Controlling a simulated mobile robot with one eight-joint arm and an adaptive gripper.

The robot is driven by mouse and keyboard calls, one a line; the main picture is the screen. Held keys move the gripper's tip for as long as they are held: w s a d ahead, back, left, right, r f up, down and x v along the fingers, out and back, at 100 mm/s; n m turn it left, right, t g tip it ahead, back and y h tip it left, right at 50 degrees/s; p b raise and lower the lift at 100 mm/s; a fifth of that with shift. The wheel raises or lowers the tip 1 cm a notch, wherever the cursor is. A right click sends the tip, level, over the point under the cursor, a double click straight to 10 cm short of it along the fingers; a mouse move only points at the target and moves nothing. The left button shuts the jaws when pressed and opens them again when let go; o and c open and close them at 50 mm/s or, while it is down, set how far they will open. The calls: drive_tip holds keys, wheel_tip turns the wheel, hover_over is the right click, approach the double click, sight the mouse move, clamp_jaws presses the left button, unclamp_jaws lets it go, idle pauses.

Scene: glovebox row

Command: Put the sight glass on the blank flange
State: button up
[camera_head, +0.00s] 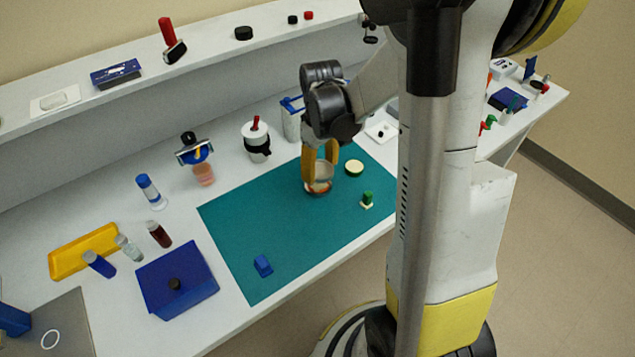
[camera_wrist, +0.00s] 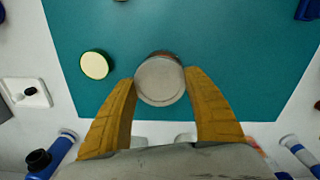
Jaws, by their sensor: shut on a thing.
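My gripper (camera_head: 320,178) points down over the teal mat, its yellow fingers shut on the sides of a round, pale grey piece that I take to be the sight glass (camera_head: 321,170). Its flat grey face fills the space between the fingertips in the wrist view (camera_wrist: 160,81). A reddish-brown rim (camera_head: 318,190) shows directly under it, possibly the blank flange; a brown edge also shows behind the grey face in the wrist view. I cannot tell whether the two touch. A separate cream-topped disc with a dark green rim (camera_head: 354,168) lies beside them on the mat.
The teal mat (camera_head: 250,220) is mostly clear. A small green-and-white piece (camera_head: 367,200) and a blue block (camera_head: 263,266) lie on it. A white cup with a black band (camera_head: 257,142) stands behind, and a blue box (camera_head: 177,280) sits left of the mat.

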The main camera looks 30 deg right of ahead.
sight(318, 179)
drive_tip(key=shift+w+a+f, duration=0.25)
drive_tip(key=shift+f, duration=0.1)
wheel_tip(318, 179, down, 4)
drive_tip(key=shift+r+b, duration=0.1)
drive_tip(key=shift+b, duration=0.95)
drive_tip(key=shift+r, duration=0.1)
drive_tip(key=o, duration=1)
drive_tip(key=shift+f, duration=0.2)
drive_tip(key=o, duration=0.4)
